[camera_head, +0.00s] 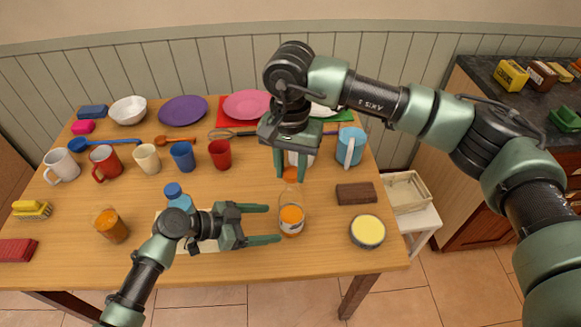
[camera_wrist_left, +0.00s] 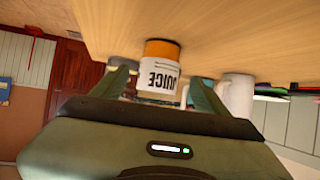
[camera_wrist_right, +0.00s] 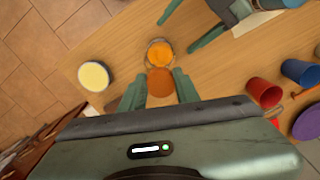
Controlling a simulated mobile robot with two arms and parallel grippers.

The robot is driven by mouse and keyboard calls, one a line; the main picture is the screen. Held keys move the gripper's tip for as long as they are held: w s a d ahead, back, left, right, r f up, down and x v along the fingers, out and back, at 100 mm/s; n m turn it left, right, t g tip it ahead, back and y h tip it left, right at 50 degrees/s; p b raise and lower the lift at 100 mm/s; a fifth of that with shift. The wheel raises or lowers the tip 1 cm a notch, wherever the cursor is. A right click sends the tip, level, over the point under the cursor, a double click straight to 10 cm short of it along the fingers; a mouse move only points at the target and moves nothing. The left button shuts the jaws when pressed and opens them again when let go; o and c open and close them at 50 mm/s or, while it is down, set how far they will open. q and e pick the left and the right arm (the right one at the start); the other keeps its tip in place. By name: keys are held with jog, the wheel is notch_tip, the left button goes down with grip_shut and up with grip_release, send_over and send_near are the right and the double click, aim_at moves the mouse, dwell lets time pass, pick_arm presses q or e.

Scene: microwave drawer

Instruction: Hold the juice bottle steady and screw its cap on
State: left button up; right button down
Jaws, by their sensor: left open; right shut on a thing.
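The juice bottle (camera_head: 291,219), clear with orange juice and a white label, stands upright near the table's front edge. My left gripper (camera_head: 279,224) is open, its fingertips reaching the bottle from the left. In the left wrist view the bottle (camera_wrist_left: 158,78) appears between the two fingers, its JUICE label upside down. My right gripper (camera_head: 291,176) points down above the bottle, shut on the orange cap (camera_head: 290,174). The right wrist view shows the cap (camera_wrist_right: 160,82) between the fingers, beside the bottle's outline (camera_wrist_right: 160,52). I cannot tell whether cap and bottle neck touch.
A brown block (camera_head: 356,194) and a bowl with yellow contents (camera_head: 367,232) stand right of the bottle. A light blue mug (camera_head: 350,146) is behind. A blue-capped bottle (camera_head: 178,196) and an orange glass (camera_head: 111,226) stand left. Several cups and plates fill the back.

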aim_at(288, 222)
pick_arm(q)
jog(key=x, duration=0.7)
jog(key=shift+d, duration=0.15)
jog(key=c, duration=0.8)
jog(key=shift+c, duration=0.2)
